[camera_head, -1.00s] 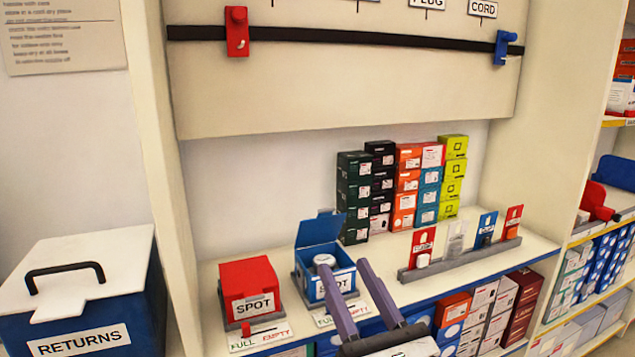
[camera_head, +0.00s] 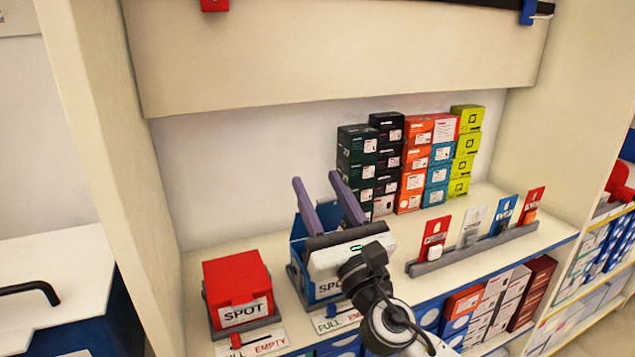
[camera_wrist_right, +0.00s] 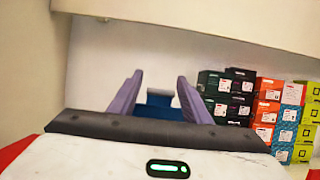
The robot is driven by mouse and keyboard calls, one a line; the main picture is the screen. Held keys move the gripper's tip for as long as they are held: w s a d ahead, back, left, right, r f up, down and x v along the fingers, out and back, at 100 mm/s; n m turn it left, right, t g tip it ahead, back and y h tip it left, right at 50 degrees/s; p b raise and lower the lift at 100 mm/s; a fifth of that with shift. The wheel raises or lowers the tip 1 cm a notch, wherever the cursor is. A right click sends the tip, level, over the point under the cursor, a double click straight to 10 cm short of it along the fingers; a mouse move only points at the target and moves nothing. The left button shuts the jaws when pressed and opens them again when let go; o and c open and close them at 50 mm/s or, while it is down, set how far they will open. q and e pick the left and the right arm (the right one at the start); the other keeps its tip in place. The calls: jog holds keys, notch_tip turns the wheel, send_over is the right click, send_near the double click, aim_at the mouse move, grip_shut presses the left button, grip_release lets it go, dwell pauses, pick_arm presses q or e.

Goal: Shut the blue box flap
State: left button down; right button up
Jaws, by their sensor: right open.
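The blue box (camera_head: 297,278), with a white SPOT label on its front, sits on the shelf. Its blue flap (camera_head: 299,232) stands up at the back of the box, and the gripper hides much of the box and its inside. My right gripper (camera_head: 316,180) is open, its two purple fingers spread above the box and pointing to the back wall. In the right wrist view the blue flap (camera_wrist_right: 157,105) shows between and below the fingers; I cannot tell whether they touch it. My left gripper is not in view.
A shut red SPOT box (camera_head: 237,285) stands left of the blue box. FULL/EMPTY slider plates (camera_head: 336,321) lie in front. Stacked cartons (camera_head: 410,165) stand behind to the right, and a grey rack with upright cards (camera_head: 470,250) stands to the right.

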jog(key=shift+w+a+r, duration=0.2)
jog(key=shift+w, duration=0.4)
